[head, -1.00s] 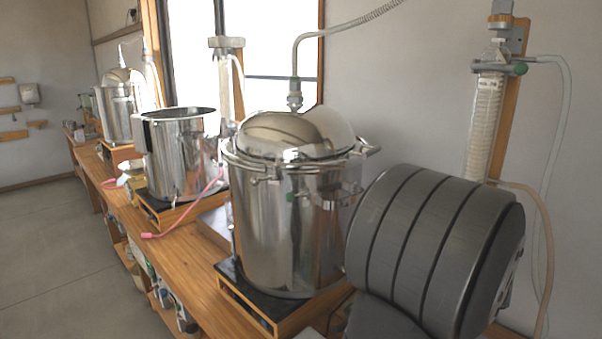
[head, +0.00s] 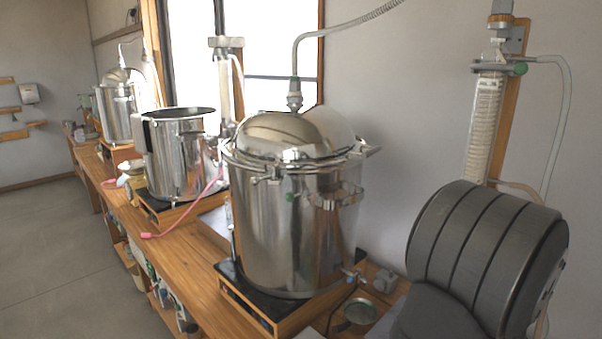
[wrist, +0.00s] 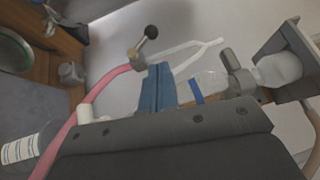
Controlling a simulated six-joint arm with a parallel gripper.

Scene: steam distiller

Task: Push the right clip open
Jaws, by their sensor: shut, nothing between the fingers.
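The steel distiller pot (head: 295,235) with its domed lid (head: 285,132) stands on the near burner frame. A metal clip (head: 372,150) sticks out from the rim at the right; I cannot tell how firmly it is latched. Another clip (head: 268,177) sits at the front of the rim. My gripper shows in the wrist view as two blue fingers (wrist: 160,68) pressed together, with nothing between them. It points toward the wall fittings, and the clip does not show in that view. In the head view the gripper is hidden behind my dark arm.
A glass column (head: 485,115) with hoses hangs on the wall at the right. In the wrist view a pink hose (wrist: 97,88) and a black-knobbed valve (wrist: 142,45) lie near the fingers. A small round dish (head: 360,311) and an open pot (head: 180,155) are on the bench.

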